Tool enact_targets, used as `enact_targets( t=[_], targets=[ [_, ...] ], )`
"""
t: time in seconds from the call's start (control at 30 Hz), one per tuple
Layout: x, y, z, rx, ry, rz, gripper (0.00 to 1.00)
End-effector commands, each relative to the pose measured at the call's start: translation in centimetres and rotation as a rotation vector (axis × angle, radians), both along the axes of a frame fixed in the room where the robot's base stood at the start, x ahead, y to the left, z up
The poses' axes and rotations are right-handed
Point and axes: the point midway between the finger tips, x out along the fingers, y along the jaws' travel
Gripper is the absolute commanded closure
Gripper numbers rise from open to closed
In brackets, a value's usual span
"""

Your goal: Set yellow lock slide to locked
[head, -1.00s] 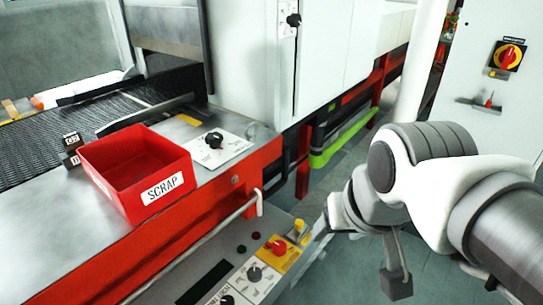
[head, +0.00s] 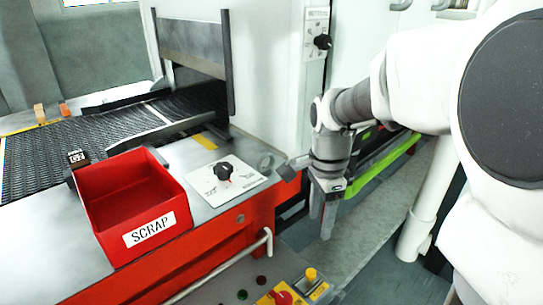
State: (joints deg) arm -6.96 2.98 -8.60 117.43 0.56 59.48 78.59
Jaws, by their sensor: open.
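I cannot make out a yellow lock slide for certain in the head view. A yellow knob (head: 311,275) stands on the control panel at the bottom, beside a red button (head: 282,297) on a yellow plate; I cannot tell whether it is the slide. The cabinet with a red-and-yellow rotary switch and a small yellow tab is out of view now. My gripper (head: 327,222) points down right of the red machine front, above and apart from the panel. It is open with nothing visible in it; its fingers are seen nearly edge-on.
A red SCRAP bin (head: 134,203) stands on the machine's metal ledge, beside a black knob on a white plate (head: 223,176). The mesh belt (head: 40,160) lies behind. A pale handrail (head: 225,268) runs along the red front. A white post (head: 425,215) stands right of my gripper.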

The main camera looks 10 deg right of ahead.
Motion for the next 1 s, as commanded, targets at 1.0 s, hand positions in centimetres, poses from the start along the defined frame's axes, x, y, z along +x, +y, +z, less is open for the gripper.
enact_targets(
  t=[1.0],
  targets=[
    [0.0, 0.0, -17.0, 0.0, 0.003, -0.008, 0.38]
  ],
)
